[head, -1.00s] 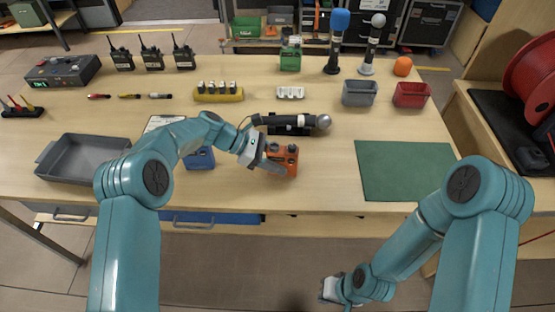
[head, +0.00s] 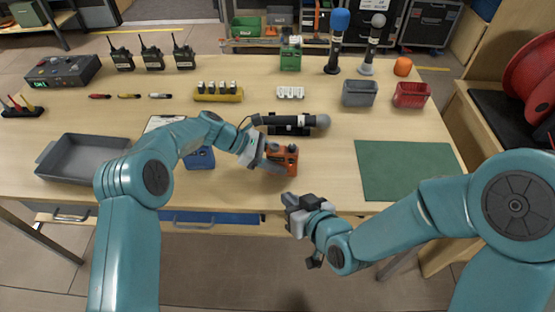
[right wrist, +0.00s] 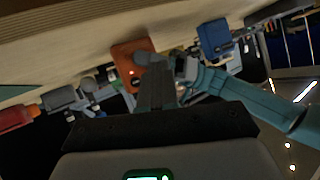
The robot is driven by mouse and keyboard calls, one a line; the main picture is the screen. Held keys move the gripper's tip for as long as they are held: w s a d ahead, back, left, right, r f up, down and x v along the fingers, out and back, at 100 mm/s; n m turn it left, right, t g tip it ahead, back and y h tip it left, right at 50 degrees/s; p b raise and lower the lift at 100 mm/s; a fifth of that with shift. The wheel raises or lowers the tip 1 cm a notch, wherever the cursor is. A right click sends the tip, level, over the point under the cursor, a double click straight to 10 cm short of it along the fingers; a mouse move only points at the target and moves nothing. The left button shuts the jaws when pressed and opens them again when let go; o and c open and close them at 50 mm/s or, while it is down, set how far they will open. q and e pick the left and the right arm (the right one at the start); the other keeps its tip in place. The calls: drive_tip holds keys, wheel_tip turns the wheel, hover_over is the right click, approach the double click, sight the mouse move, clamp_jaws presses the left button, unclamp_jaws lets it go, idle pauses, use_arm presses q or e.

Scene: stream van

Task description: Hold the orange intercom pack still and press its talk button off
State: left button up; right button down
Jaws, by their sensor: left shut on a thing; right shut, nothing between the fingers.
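The orange intercom pack (head: 290,155) stands on the table near its front edge, in the middle of the head view. My left gripper (head: 272,162) is shut on its left side. In the head view the pack shows dark round parts on top; which one is the talk button I cannot tell. My right gripper (head: 289,200) is shut and empty, just in front of the table edge and below the pack. In the right wrist view the orange pack (right wrist: 126,62) shows beyond the shut fingers of my right gripper (right wrist: 152,68), with a gap that I cannot judge.
A blue pack (head: 201,158) stands left of the orange one. A black microphone (head: 297,121) lies on a stand behind it. A green mat (head: 405,171) is to the right, a grey tray (head: 84,158) to the left. The table between pack and mat is clear.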

approach(284, 164)
drive_tip(key=x, duration=0.4)
drive_tip(key=shift+s+a+f, duration=0.25)
drive_tip(key=shift+a+f, duration=0.05)
idle(1.6)
drive_tip(key=shift+w, duration=0.45)
drive_tip(key=shift+w, duration=0.15)
idle(0.4)
drive_tip(key=shift+s, duration=0.65)
drive_tip(key=s, duration=0.6)
drive_tip(key=shift+a, duration=0.25)
